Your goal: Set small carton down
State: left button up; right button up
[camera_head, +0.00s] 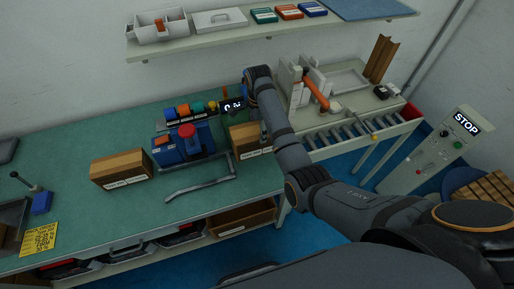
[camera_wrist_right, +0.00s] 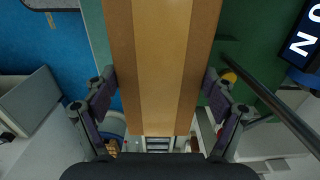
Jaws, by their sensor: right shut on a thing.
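A small brown carton (camera_head: 249,141) with a white label is at the right end of the green workbench. In the right wrist view the carton (camera_wrist_right: 160,50) fills the middle, with a lighter tape band along it. My right gripper (camera_head: 262,128) comes down over it from the right, mostly hidden behind my own wrist. In the wrist view its two fingers (camera_wrist_right: 159,88) lie along both sides of the carton, shut on it. I cannot tell whether the carton's underside touches the bench. My left gripper is not in view.
Another brown carton (camera_head: 121,169) stands left on the green workbench (camera_head: 100,215). A blue device with a red knob (camera_head: 187,131) is between the cartons, with a bent grey bar (camera_head: 200,188) in front. A roller conveyor (camera_head: 340,134) is to the right.

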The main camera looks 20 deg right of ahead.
notch_tip(320, 180, down, 3)
jog(key=shift+w+f, duration=0.1)
jog(key=shift+f, duration=0.05)
jog(key=shift+w+f, duration=0.3)
jog(key=shift+f, duration=0.6)
jog(key=shift+s+f+p, duration=0.2)
jog(key=shift+f+p, duration=0.2)
jog(key=shift+f, duration=1.1)
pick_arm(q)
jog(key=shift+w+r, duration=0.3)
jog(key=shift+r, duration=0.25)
pick_arm(e)
jog(key=shift+w+f, duration=0.1)
jog(key=shift+f, duration=0.15)
jog(key=o, duration=1.5)
jog(key=shift+c, duration=0.2)
jog(key=shift+o, duration=1.1)
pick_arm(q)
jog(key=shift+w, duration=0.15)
